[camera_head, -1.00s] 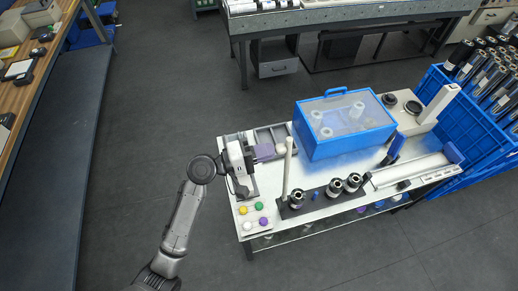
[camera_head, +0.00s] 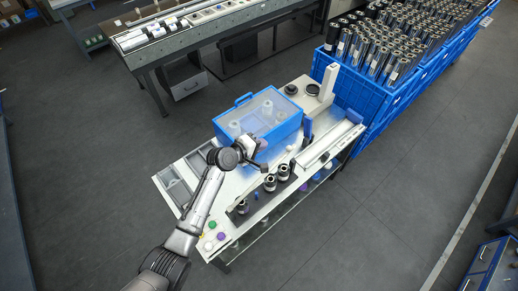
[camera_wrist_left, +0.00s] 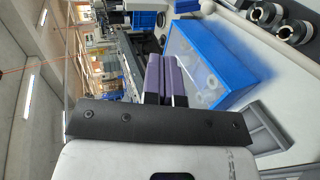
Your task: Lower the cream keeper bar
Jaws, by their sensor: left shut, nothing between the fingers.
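My left gripper (camera_head: 262,162) is in front of the blue case, above the table. In the left wrist view its purple fingers (camera_wrist_left: 166,78) are shut together with nothing between them. My right gripper is not in view.
A blue case with a clear lid (camera_head: 262,113) stands behind my left gripper. Black and silver rollers (camera_head: 270,183) stand on the dark plate. Grey trays (camera_head: 172,184) and coloured knobs (camera_head: 209,246) are at the left. Blue crates of rolls (camera_head: 350,95) stand at the right.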

